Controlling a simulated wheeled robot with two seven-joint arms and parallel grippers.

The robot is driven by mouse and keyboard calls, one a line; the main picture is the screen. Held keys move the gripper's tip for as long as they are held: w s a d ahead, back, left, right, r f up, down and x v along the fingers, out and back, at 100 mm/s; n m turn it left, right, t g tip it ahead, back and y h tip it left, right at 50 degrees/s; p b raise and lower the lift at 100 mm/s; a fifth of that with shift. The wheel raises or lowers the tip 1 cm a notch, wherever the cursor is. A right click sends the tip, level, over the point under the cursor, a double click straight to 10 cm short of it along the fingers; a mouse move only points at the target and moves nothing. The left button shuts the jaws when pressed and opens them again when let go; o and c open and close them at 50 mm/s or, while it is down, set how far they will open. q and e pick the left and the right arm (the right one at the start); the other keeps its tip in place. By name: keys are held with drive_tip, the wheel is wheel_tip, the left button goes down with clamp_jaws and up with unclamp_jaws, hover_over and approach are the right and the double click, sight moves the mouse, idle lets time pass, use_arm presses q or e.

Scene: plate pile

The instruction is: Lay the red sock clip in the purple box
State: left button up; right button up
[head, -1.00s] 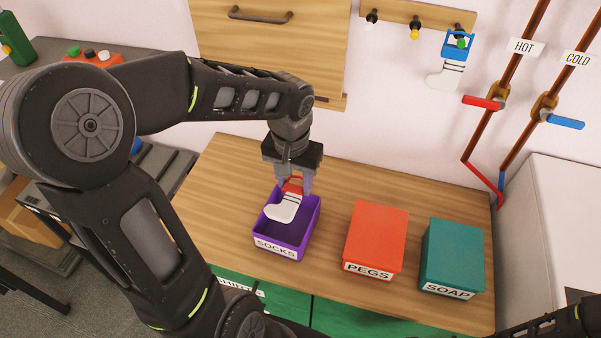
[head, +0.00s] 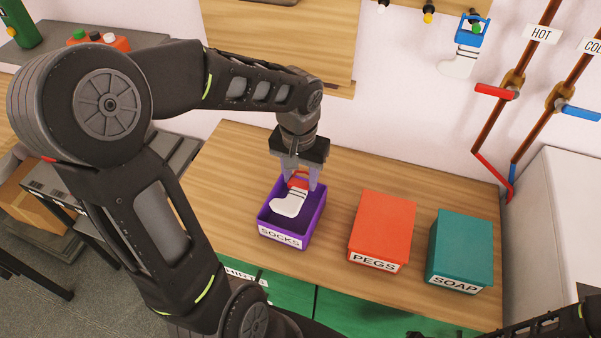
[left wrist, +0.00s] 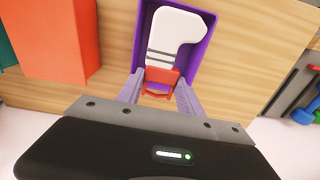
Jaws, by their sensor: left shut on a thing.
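My left gripper (head: 300,183) is shut on the red sock clip (head: 298,179), pointing down at the back part of the open purple box (head: 318,214) labelled SOCKS. A white sock (head: 289,205) with dark stripes hangs from the clip, its toe to the left, within the box outline. In the left wrist view the red clip (left wrist: 160,77) is between the two fingers and the sock (left wrist: 176,36) lies across the purple box's opening (left wrist: 207,50). I cannot tell whether the sock touches the box floor. My right gripper is not in view.
A red PEGS box (head: 382,229) and a teal SOAP box (head: 460,249) stand to the right on the wooden counter (head: 240,160). A blue clip (head: 472,31) with another white sock (head: 459,64) hangs from a wall peg. Red and blue tap handles are at the right.

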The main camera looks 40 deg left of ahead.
use_arm(q)
drive_tip(key=shift+f+b, duration=0.6)
drive_tip(key=shift+f, duration=0.5)
drive_tip(key=o, duration=1.4)
drive_tip(key=shift+r, duration=0.1)
drive_tip(key=shift+s+r+b, duration=0.2)
drive_tip(key=shift+r+b, duration=0.25)
drive_tip(key=shift+r, duration=3.4)
